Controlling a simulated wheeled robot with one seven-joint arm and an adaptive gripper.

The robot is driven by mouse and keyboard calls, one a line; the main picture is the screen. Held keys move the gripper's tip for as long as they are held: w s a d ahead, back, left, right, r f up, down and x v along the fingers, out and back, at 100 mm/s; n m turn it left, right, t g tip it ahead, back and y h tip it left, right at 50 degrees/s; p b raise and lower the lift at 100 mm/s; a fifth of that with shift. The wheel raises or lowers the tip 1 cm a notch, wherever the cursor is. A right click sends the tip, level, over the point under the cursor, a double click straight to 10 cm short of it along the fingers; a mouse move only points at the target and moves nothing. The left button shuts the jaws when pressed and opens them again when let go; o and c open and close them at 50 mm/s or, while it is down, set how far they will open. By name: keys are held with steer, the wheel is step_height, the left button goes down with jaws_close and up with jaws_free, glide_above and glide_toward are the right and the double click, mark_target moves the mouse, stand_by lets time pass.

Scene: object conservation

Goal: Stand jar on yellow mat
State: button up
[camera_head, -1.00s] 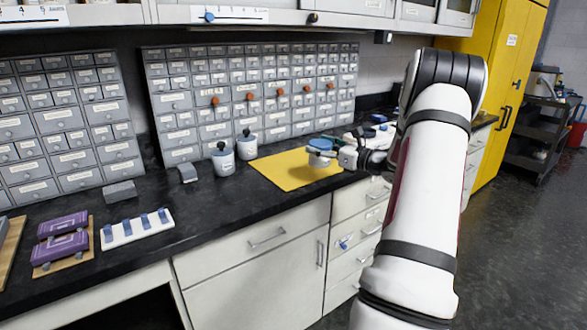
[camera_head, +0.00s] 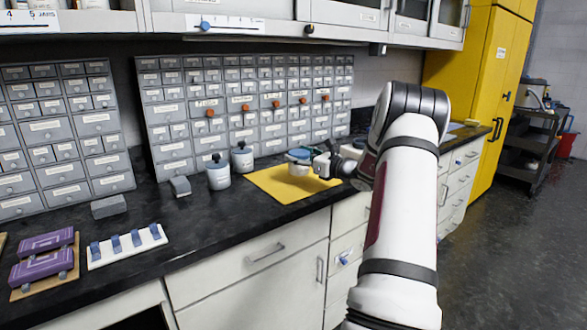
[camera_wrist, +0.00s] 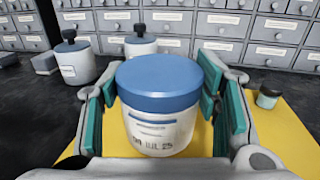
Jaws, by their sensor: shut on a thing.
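The jar (camera_wrist: 160,108) is white with a blue lid and a printed label. It stands upright between the fingers of my gripper (camera_wrist: 165,110), which is shut on it. In the head view the jar (camera_head: 299,165) is over the yellow mat (camera_head: 268,184), at its back right part. My gripper (camera_head: 318,165) reaches it from the right. The yellow mat (camera_wrist: 285,130) also shows around the jar in the wrist view. The jar's base is partly hidden, so I cannot tell whether it touches the mat.
Two white jars with dark knobs (camera_head: 218,175) (camera_head: 242,158) stand left of the mat. A small dark-lidded pot (camera_wrist: 268,98) is at the right in the wrist view. Drawer cabinets (camera_head: 245,105) line the back. A white rack with blue pegs (camera_head: 127,246) lies at left.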

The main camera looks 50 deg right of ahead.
mark_target(294, 166)
steer(key=shift+w+a, duration=0.15)
steer(key=shift+w, duration=0.35)
steer(key=shift+w+a+f+b, duration=0.1)
steer(key=shift+w+f+b, duration=0.15)
steer(key=shift+f, duration=0.65)
steer(key=shift+w+a+f+b, duration=0.1)
steer(key=shift+w+f, duration=0.15)
steer(key=shift+f, duration=0.65)
steer(key=shift+f, duration=0.1)
steer(key=shift+f, duration=0.15)
steer(key=o, duration=1.4)
steer(key=shift+o, duration=0.2)
